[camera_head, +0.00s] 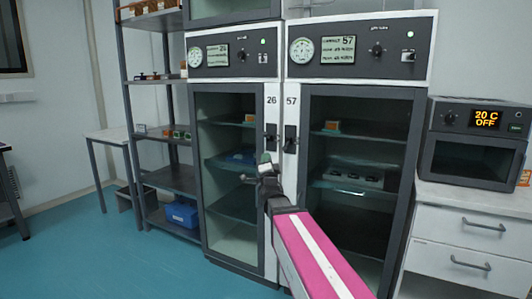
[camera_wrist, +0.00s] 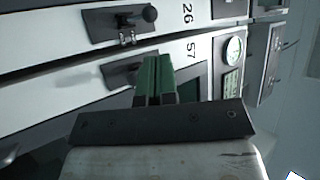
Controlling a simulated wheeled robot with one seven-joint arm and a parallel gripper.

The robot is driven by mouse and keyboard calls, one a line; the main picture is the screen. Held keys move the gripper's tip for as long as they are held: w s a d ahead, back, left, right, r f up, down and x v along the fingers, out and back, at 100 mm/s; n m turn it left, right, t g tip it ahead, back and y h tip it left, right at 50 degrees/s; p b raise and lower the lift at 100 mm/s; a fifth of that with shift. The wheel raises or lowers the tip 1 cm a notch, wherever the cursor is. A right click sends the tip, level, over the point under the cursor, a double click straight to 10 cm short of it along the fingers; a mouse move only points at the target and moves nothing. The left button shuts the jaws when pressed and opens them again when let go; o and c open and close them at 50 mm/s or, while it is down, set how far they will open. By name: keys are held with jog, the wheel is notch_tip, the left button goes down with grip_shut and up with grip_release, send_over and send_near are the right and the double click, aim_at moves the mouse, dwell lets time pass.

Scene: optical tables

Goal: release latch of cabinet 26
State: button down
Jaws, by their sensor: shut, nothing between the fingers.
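Cabinet 26 (camera_head: 225,130) is the left of two tall glass-door cabinets, and its door looks closed. Its dark latch (camera_head: 271,137) sits below the number 26 on the white frame. In the wrist view this latch (camera_wrist: 110,25) is a dark plate with a round black knob, near the top edge. My gripper (camera_head: 265,159) is in front of the cabinets, appearing just below the latches. Its green fingers (camera_wrist: 155,78) are shut and empty. In the wrist view they overlap the latch plate of cabinet 57 (camera_wrist: 119,75) and appear apart from the knob of 26.
Cabinet 57 (camera_head: 350,120) stands directly right of cabinet 26, its own latch (camera_head: 290,139) close beside. Open shelving (camera_head: 172,178) with a blue bin (camera_head: 182,214) stands left. A counter with drawers (camera_head: 470,235) and an oven (camera_head: 475,140) is right.

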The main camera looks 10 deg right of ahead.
jog(key=s, duration=0.1)
jog(key=s+f, duration=0.1)
jog(key=s, duration=0.1)
jog(key=shift+a, duration=0.15)
jog(key=s+f+n+g+y, duration=0.3)
jog(key=f+n+g, duration=0.8)
jog(key=f, duration=1.5)
jog(key=s+d+f+n+g+h, duration=0.1)
jog(key=s+f+g, duration=0.5)
jog(key=s, duration=0.3)
jog(key=s+d+f+n+g, duration=0.2)
jog(key=s+f+g, duration=0.5)
jog(key=s, duration=0.2)
jog(key=shift+f+n+g+h, duration=0.15)
jog(key=shift+n+g+h, duration=0.15)
jog(key=shift+h, duration=0.1)
